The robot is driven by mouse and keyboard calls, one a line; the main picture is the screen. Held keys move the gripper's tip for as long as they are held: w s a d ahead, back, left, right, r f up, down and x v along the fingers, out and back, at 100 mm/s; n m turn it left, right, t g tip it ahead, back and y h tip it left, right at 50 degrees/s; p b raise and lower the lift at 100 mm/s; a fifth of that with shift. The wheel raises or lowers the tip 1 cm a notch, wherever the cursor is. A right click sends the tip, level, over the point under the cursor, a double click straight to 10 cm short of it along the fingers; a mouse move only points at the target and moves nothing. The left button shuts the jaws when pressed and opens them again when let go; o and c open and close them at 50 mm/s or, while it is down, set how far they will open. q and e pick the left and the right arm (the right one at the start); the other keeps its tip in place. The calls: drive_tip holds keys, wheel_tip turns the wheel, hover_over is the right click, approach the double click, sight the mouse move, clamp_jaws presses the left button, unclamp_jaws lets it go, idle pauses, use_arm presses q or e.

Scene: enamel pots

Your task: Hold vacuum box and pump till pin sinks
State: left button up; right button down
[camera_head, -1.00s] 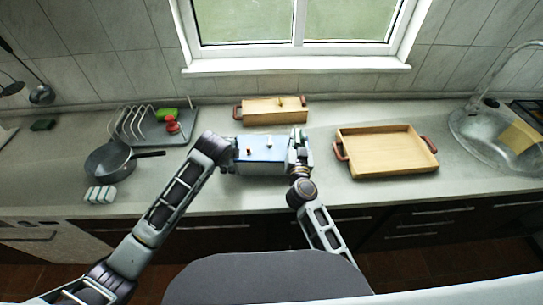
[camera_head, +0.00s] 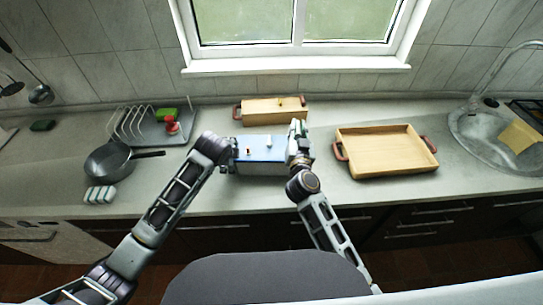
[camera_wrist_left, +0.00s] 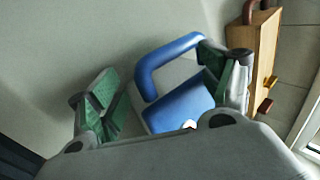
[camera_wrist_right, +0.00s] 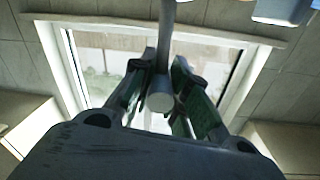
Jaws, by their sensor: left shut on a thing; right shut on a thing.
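The vacuum box (camera_head: 261,155), pale with a blue lid, stands upright on the counter in the middle of the head view. Small raised parts show on its lid, one of them reddish (camera_head: 249,150); the pin's height cannot be told. My left gripper (camera_head: 229,153) is shut at the box's left side. In the left wrist view a blue handle (camera_wrist_left: 172,57) of the box lies between its green-padded fingers. My right gripper (camera_head: 297,130) is at the box's right end. In the right wrist view it is shut on a grey pump rod (camera_wrist_right: 161,93) with a round end.
A long wooden box (camera_head: 272,112) stands behind the vacuum box. A wooden tray (camera_head: 385,152) with reddish handles is at the right, before the sink (camera_head: 490,140). A pan (camera_head: 108,160), a dish rack (camera_head: 135,125) and a striped block (camera_head: 99,194) are at the left.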

drive_tip(key=shift+f, duration=0.4)
idle(0.5)
drive_tip(key=shift+f, duration=2.15)
drive_tip(key=shift+r, duration=0.1)
drive_tip(key=shift+r, duration=2.4)
drive_tip(key=shift+f, duration=0.15)
drive_tip(key=shift+f, duration=2.4)
drive_tip(key=c, duration=0.5)
unclamp_jaws()
drive_tip(key=shift+r, duration=0.1)
